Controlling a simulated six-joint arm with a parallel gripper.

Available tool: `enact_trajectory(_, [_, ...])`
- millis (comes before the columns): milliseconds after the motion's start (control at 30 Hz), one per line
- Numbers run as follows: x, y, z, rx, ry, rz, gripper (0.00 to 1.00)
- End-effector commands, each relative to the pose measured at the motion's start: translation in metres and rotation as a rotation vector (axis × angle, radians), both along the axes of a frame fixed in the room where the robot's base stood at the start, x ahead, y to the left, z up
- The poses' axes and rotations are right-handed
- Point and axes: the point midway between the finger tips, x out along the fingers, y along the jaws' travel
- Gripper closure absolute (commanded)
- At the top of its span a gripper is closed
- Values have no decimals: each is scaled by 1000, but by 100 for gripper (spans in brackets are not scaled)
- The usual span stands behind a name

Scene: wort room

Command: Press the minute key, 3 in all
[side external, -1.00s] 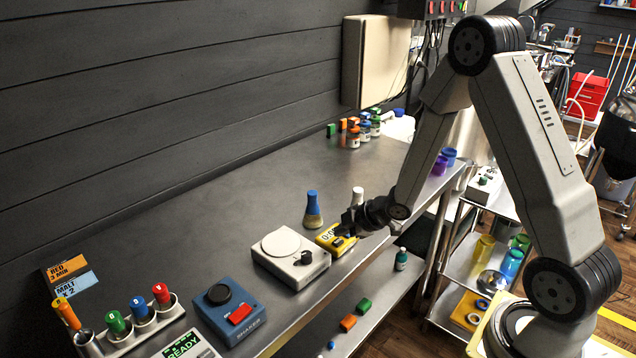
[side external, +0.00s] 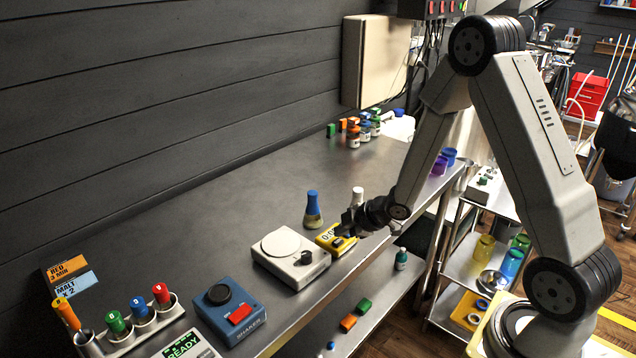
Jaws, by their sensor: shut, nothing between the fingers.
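The yellow timer (side external: 324,245) sits near the front edge of the bench, right of the white round-topped device. Its display starts with "0:0"; the rest is hidden or too small to read. My gripper (side external: 346,229) is shut and empty, pointing down at the timer's right part, where dark keys show. The fingertips are at or just above the keys; I cannot tell whether they touch. The minute key itself cannot be made out behind the fingers. An orange card (side external: 67,269) on the wall side reads "RED 3 MIN".
A white round-topped device (side external: 290,257) and a blue shaker (side external: 229,312) stand left of the timer. A blue-topped flask (side external: 313,209) and a white-topped one (side external: 357,196) stand behind it. A rack of coloured tubes (side external: 140,335) is at far left.

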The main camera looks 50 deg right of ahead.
Motion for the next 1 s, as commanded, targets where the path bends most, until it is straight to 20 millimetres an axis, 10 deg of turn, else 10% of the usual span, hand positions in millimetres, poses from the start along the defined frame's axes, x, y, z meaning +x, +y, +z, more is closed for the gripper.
enact_trajectory(1000, [0,0,-8,0,0,0,100])
